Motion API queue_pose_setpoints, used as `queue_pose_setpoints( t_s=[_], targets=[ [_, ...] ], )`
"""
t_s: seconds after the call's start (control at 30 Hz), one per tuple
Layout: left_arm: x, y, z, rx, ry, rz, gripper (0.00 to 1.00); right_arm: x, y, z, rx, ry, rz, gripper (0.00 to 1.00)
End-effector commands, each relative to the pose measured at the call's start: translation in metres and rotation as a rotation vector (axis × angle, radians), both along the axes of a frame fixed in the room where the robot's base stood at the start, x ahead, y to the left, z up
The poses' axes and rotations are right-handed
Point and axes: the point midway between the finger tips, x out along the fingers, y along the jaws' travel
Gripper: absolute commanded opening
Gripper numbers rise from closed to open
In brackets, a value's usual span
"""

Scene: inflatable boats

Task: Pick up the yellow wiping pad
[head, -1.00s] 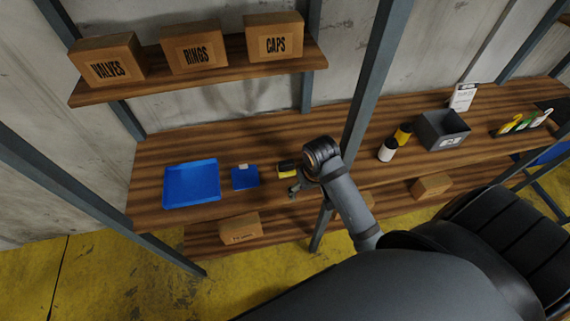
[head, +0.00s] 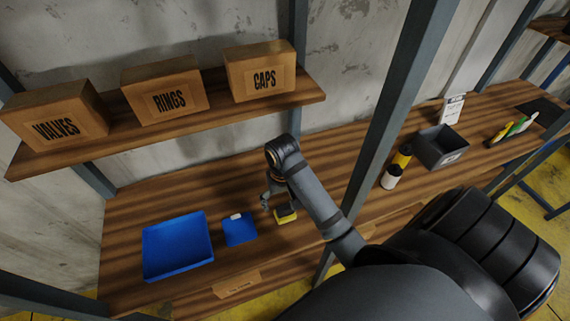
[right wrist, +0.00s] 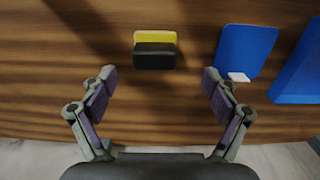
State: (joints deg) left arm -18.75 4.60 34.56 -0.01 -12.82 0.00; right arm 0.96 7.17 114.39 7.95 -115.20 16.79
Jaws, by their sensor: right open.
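The yellow wiping pad (head: 286,218) lies on the wooden shelf, with a black part on its top. It also shows in the right wrist view (right wrist: 155,37), with its black part (right wrist: 155,56) nearer my gripper. My right gripper (right wrist: 159,78) is open and empty, its two fingers apart on either side, with the pad ahead of the gap between them. In the head view the right gripper (head: 267,198) is just left of and behind the pad, partly hidden by my arm. My left gripper is not in view.
A blue mat (head: 240,231) with a small white piece and a blue tray (head: 178,247) lie left of the pad. A metal post (head: 400,100) stands right of my arm. Boxes (head: 163,89) sit on the upper shelf.

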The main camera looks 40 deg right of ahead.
Motion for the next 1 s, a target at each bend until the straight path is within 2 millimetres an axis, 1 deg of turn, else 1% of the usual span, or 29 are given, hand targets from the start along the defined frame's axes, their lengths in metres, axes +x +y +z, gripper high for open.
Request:
queue_pose_setpoints(
  t_s=[0.03, 0.07, 0.2, 0.27, 0.3, 0.33, 0.37, 0.4, 0.5, 0.6, 0.67, 0.8, 0.87, 1.0],
  targets=[
    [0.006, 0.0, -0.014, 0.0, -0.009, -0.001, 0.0, 0.0, 0.0, -0.014, 0.0, -0.001, 0.0, 0.88],
    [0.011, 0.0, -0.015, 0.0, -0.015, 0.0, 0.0, 0.0, 0.0, -0.016, 0.0, -0.001, 0.0, 0.88],
    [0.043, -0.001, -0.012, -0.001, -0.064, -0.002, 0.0, 0.0, -0.001, -0.015, 0.0, -0.001, 0.0, 0.88],
    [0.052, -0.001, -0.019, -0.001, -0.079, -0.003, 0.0, -0.001, -0.002, -0.023, -0.001, -0.001, 0.0, 0.88],
    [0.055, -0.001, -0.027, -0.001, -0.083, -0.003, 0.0, -0.001, -0.003, -0.031, -0.002, -0.001, 0.0, 0.88],
    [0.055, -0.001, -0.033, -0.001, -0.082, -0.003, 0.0, -0.002, -0.004, -0.037, -0.002, -0.001, 0.0, 0.88],
    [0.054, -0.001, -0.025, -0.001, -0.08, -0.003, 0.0, -0.003, -0.006, -0.035, -0.002, 0.003, 0.0, 0.88],
    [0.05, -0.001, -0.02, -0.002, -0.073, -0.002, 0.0, -0.005, -0.007, -0.04, -0.002, 0.006, 0.0, 0.88],
    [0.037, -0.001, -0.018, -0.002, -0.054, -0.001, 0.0, -0.004, -0.007, -0.055, 0.001, 0.003, -0.001, 0.88],
    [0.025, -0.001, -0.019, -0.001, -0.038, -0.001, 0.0, -0.004, -0.007, -0.063, 0.0, 0.002, -0.001, 0.88],
    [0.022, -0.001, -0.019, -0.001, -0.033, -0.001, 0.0, -0.004, -0.007, -0.064, 0.0, 0.0, -0.001, 0.88],
    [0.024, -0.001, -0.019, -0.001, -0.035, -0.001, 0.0, -0.003, -0.007, -0.064, 0.0, 0.0, -0.001, 0.88],
    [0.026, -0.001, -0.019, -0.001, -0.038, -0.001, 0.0, -0.003, -0.007, -0.064, 0.0, 0.0, -0.001, 0.81],
    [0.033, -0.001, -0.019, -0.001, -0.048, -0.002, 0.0, -0.004, -0.007, -0.064, 0.0, 0.0, -0.001, 0.62]
  ],
)
